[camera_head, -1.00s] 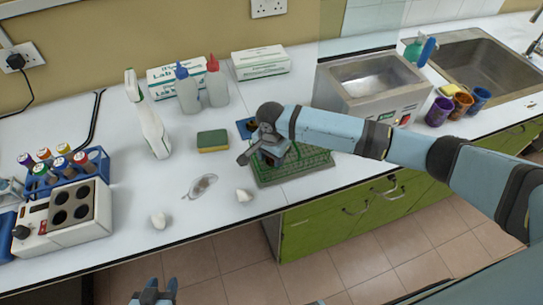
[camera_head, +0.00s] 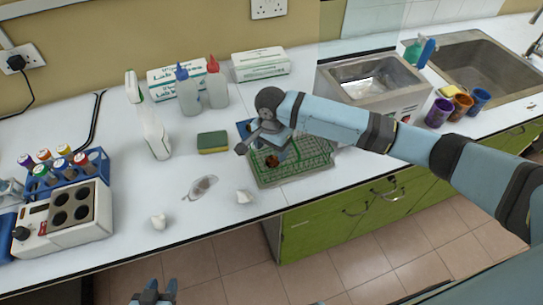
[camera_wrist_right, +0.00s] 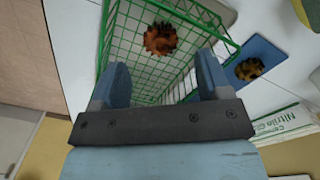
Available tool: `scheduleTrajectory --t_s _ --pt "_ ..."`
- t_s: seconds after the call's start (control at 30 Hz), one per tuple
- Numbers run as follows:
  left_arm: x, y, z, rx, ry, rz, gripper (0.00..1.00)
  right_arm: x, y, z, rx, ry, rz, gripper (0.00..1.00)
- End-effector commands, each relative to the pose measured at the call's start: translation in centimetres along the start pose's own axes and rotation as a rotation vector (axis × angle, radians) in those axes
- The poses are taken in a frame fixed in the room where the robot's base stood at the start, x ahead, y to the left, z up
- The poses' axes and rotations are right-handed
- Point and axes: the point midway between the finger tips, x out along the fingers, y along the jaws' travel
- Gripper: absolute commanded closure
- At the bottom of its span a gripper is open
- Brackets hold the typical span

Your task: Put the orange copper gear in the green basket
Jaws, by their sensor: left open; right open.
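The green wire basket (camera_head: 310,172) stands on the counter and shows in the right wrist view (camera_wrist_right: 225,42). An orange-brown copper gear (camera_head: 272,161) lies inside the basket; the right wrist view also shows it (camera_wrist_right: 160,38). My right gripper (camera_head: 264,146) is open and empty above the basket, with its fingers (camera_wrist_right: 163,78) apart and clear of the gear. A second, yellower brown gear (camera_wrist_right: 249,68) lies on a blue mat (camera_wrist_right: 268,50) beside the basket. My left gripper (camera_head: 153,291) is open and empty, low in front of the counter.
Bottles (camera_head: 216,85) and glove boxes (camera_head: 262,64) stand behind. A metal bath (camera_head: 372,95) is at right, and a tube rack (camera_head: 95,160) at left.

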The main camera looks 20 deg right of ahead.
Motion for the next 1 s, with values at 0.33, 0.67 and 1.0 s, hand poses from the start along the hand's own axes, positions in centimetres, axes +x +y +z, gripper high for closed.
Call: scheduleTrajectory --t_s 0.33,0.67,1.0 --pt "0.0 0.0 0.0 0.0 0.0 0.0 0.57 -6.2 -0.1 0.0 -0.001 -0.001 -0.002 0.29" --pt "0.0 0.0 0.0 0.0 0.0 0.0 0.57 -7.2 0.0 0.0 0.0 -0.001 0.0 0.29" --pt "0.0 0.0 0.1 0.0 0.0 0.0 0.57 -7.1 0.0 0.1 -0.005 -0.002 -0.001 0.29"
